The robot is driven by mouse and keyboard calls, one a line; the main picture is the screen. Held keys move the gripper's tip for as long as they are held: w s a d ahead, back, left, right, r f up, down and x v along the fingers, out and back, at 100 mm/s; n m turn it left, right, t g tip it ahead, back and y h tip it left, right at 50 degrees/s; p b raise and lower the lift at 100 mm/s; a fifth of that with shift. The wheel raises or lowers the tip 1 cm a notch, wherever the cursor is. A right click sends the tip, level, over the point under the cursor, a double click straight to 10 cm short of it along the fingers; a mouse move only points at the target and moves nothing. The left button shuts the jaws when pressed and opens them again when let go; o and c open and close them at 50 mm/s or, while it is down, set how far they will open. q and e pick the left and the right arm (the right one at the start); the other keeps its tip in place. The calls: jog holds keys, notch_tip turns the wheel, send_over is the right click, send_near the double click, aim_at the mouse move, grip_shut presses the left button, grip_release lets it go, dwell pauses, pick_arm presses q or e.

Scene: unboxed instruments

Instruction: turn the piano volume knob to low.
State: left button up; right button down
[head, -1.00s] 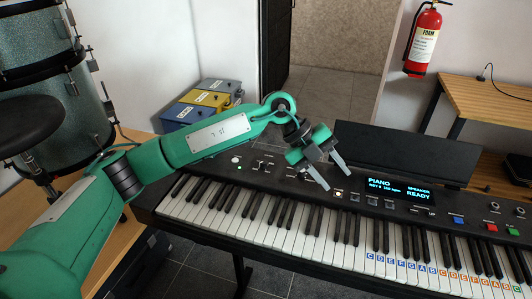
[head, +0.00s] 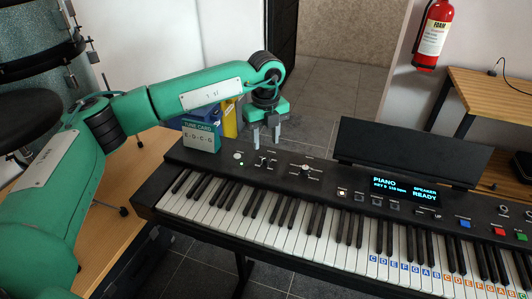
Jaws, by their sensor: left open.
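The electronic piano (head: 320,190) stretches across the view, its control panel along the back. My right gripper is not in view.
Coloured buttons sit at the right. A drum stands at the far left.

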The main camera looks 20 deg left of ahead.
aim_at(266, 158)
pick_arm(q)
notch_tip(266, 158, down, 6)
jog(key=shift+f, duration=0.1)
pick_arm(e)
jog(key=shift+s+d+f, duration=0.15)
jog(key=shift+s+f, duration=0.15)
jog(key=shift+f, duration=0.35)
pick_arm(q)
jog(key=shift+c, duration=0.4)
grip_shut()
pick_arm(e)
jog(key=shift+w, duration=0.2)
pick_arm(q)
jog(key=shift+d, duration=0.1)
